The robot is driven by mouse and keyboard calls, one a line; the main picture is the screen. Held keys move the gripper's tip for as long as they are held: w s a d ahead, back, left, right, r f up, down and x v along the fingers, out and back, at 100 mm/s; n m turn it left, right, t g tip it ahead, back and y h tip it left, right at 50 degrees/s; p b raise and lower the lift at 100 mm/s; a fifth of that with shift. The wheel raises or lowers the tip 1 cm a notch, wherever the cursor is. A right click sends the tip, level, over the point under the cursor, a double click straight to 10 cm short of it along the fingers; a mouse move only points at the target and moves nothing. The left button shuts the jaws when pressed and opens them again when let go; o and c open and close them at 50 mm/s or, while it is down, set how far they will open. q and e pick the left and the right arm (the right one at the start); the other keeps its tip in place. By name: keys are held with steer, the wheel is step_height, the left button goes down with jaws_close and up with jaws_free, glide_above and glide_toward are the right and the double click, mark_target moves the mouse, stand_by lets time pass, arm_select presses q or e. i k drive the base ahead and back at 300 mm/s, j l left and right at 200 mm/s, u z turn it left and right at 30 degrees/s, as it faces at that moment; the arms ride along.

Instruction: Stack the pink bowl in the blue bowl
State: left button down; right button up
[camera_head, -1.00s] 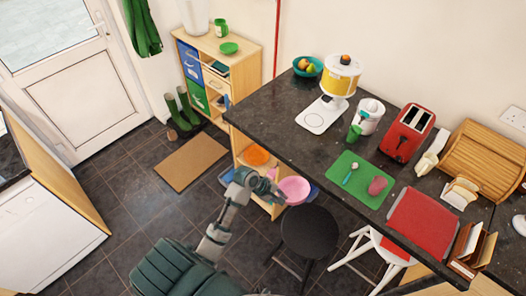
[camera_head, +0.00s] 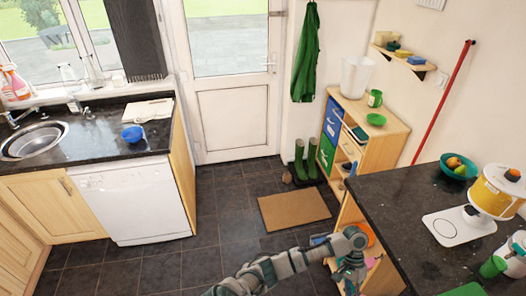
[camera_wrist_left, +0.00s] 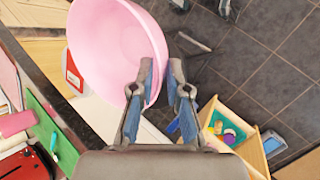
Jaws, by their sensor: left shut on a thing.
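The pink bowl (camera_wrist_left: 110,50) fills the upper left of the left wrist view, tilted, with its rim at the fingers of my left gripper (camera_wrist_left: 162,75). The gripper is shut on that rim. In the head view my left gripper (camera_head: 352,272) is at the lower right, beside the dark counter, and only a sliver of pink (camera_head: 371,262) shows behind it. The blue bowl (camera_head: 132,134) sits upright on the left counter, near its front edge, far from my gripper. My right gripper is not in view.
The left counter (camera_head: 95,145) holds a sink (camera_head: 33,141) and a white board (camera_head: 148,111) behind the blue bowl. A white dishwasher (camera_head: 130,203) is below. Open tiled floor with a brown mat (camera_head: 293,208) lies between. The right counter holds a teal fruit bowl (camera_head: 459,166) and a yellow appliance (camera_head: 495,192).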

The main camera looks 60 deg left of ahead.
mark_target(133, 136)
steer(key=j+u, duration=0.15)
steer(key=u, duration=0.35)
steer(key=i+j+u, duration=0.1)
steer(key=u, duration=0.4)
steer(key=j+u, duration=0.15)
steer(key=u, duration=0.3)
steer(key=i+u, duration=0.15)
steer(key=u, duration=0.35)
steer(key=i+j+u, duration=0.15)
steer(key=i+u, duration=0.25)
steer(key=i, duration=0.2)
steer(key=i+u, duration=0.4)
steer(key=i, duration=0.15)
steer(key=i+l+u, duration=0.2)
steer(key=i+u, duration=0.2)
steer(key=i, duration=0.2)
